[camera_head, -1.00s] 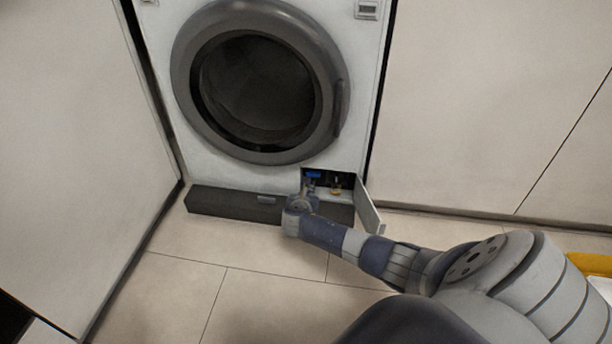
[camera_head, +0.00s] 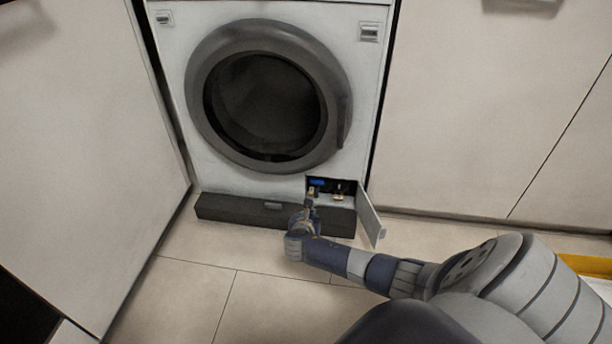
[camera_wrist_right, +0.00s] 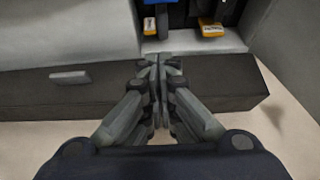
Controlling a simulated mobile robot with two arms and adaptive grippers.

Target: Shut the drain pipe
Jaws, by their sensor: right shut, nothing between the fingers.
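The drain compartment (camera_head: 347,188) is a small dark opening at the lower right of the washing machine front. A second yellow-tipped piece (camera_head: 338,196) is to the right. I cannot tell which part is the drain pipe. My right gripper (camera_head: 309,204) is shut and empty, in front of and below the opening; its fingertips (camera_wrist_right: 157,66) meet. My left gripper is not in view.
The compartment's hatch door (camera_head: 371,215) stands open at the right of the opening. A dark plinth (camera_head: 240,208) runs along the machine's base. The round machine door (camera_head: 335,100) is closed. Cabinet panels flank both sides. The tiled floor (camera_head: 190,280) is clear at front left.

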